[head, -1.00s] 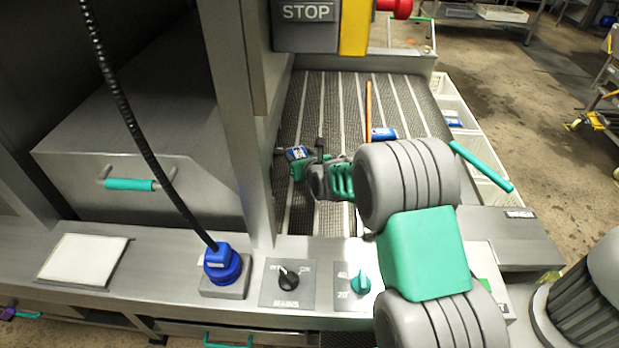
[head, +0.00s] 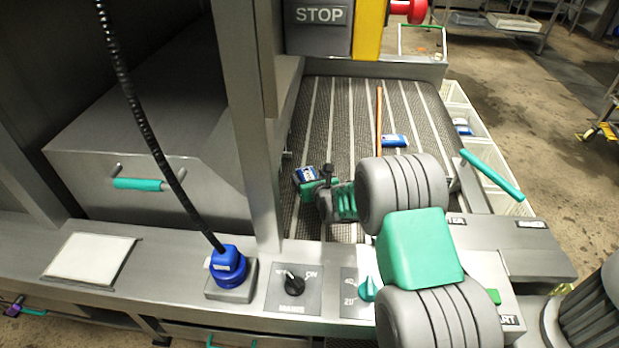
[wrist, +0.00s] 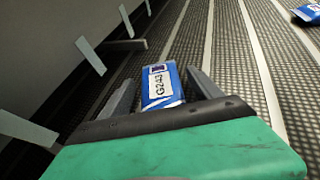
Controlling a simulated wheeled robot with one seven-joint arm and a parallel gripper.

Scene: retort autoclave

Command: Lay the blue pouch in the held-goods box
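The blue pouch (wrist: 163,82), with a white label reading G243, lies between the two fingers of my gripper (wrist: 165,72) in the wrist view. The fingers stand close along both its sides, and my gripper appears shut on it. In the head view the pouch (head: 306,174) shows at the tips of my gripper (head: 318,188), over the left part of the ribbed belt. Its height above the belt is hard to tell. White boxes (head: 487,165) line the right side of the belt; I cannot read which is the held-goods box.
A second blue pouch (head: 395,140) lies on the belt (head: 345,115) beside a thin orange rod (head: 379,110). One white box has a blue pack (head: 463,127) in it. A metal post (head: 245,130) and a steel cabinet (head: 140,150) stand left. A green bar (head: 492,174) juts out right.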

